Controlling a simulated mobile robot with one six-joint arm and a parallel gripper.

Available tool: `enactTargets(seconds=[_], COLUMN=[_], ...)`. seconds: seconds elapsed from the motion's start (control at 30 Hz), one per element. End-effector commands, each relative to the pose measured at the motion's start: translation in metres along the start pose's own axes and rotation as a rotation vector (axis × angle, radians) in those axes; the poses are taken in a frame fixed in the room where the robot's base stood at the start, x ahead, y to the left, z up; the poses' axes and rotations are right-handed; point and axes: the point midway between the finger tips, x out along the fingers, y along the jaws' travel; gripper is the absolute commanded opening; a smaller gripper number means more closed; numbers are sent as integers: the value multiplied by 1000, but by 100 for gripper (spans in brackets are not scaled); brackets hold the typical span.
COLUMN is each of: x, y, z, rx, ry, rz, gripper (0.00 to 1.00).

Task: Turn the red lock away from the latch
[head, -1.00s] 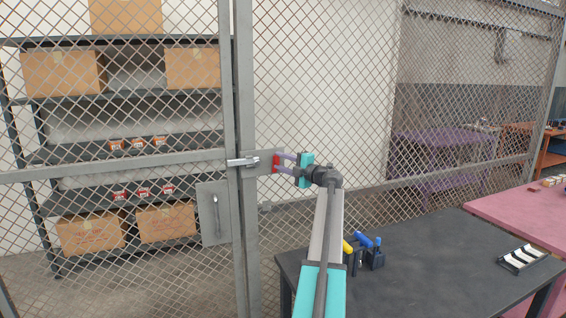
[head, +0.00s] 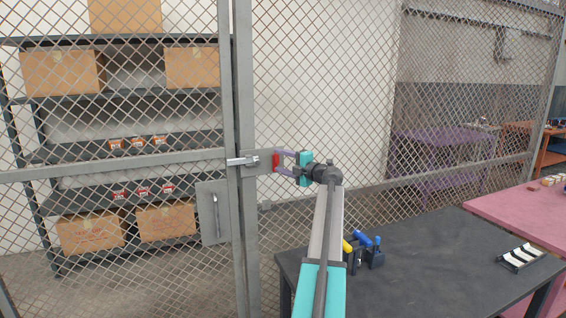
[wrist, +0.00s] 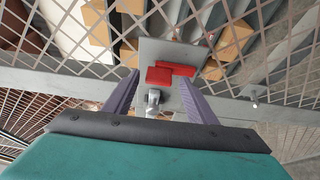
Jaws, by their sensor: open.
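The red lock (head: 276,162) sits on a grey plate on the fence post, to the right of the silver latch bolt (head: 242,161). In the wrist view the red lock (wrist: 165,75) shows as two red pieces, one slightly overlapping the other, on the grey plate (wrist: 160,50). The silver latch end (wrist: 153,101) is below it there. My gripper (head: 284,162) is open in front of the plate, its purple fingers to either side of the lock. In the wrist view the fingers (wrist: 162,82) stand clear of the red pieces; whether the tips touch the plate I cannot tell.
The mesh gate (head: 110,170) with a handle plate (head: 214,212) is on the left, before shelves of boxes. A dark table (head: 430,265) with blue and yellow tools (head: 367,245) stands below right of my arm. A pink table (head: 530,218) is further right.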

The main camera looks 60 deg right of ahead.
Motion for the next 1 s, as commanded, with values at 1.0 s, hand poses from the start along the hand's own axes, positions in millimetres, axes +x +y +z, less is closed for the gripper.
enactTargets(seconds=[1.0], x=[-110], y=[-2], z=[-1], rx=[0], ry=[-1], rz=[1], gripper=[52])
